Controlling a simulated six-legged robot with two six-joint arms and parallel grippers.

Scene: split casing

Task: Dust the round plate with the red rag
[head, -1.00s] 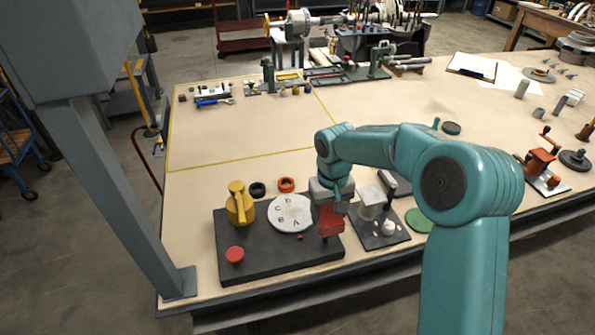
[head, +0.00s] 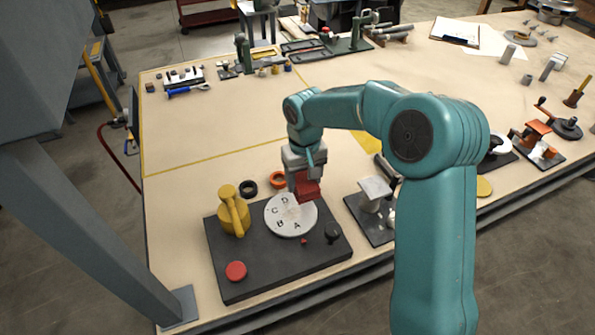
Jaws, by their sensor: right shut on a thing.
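The round plate (head: 290,222) is a pale disc with letters A, B, C and D and some brownish dust on it. It lies on a dark base board (head: 262,267). My right gripper (head: 304,180) is shut on the red rag (head: 308,191). The rag hangs at the plate's upper right edge and covers part of it. I cannot tell whether it touches the plate. My left gripper is not in view.
A yellow lever piece (head: 232,212) stands left of the plate, and a red button (head: 236,271) sits at the front left. A small black knob (head: 332,233) is right of the plate. Black (head: 248,187) and orange (head: 278,180) rings lie behind.

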